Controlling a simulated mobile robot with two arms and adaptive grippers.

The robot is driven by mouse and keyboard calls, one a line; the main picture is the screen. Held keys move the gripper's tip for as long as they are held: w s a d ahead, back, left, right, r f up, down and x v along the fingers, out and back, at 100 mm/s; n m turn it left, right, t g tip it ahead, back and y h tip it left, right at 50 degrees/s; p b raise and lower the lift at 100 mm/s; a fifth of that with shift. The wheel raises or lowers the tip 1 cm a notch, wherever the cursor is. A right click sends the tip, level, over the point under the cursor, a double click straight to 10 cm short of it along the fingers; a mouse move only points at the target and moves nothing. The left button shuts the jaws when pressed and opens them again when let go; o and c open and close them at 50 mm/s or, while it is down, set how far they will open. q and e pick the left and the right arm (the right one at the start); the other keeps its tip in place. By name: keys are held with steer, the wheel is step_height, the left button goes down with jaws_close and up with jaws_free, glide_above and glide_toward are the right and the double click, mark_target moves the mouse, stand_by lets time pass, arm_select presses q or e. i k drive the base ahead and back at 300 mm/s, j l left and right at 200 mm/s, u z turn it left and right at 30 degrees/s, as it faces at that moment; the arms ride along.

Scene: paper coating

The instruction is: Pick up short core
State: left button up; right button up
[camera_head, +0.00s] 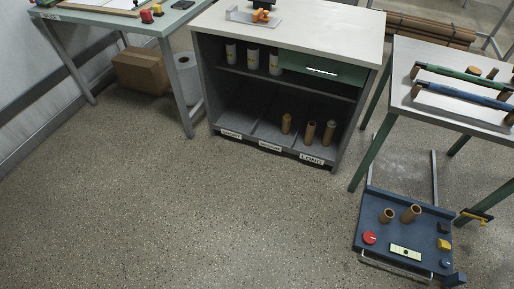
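Brown cardboard cores show in two places. In the lower shelf of the grey cabinet (200,100), a yellowish core (286,124), a brown core (310,134) and another brown core (328,134) stand upright toward the right. The cabinet's lower edge carries the labels SHORT (231,134), a middle one that is hard to read (270,146), and LONG (311,160). The bay above SHORT looks empty. On the blue platform (375,200), a shorter core (388,216) stands left of a longer core (410,213). Neither of my grippers is in view.
Several white rolls (252,59) stand on the upper shelf beside a green drawer (320,69). A right-hand table (440,112) holds a green roller (465,78) and a blue roller (465,95). A cardboard box (139,71) sits under the left table. The middle floor is clear.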

mark_target(388, 214)
steer(key=z, duration=1.5)
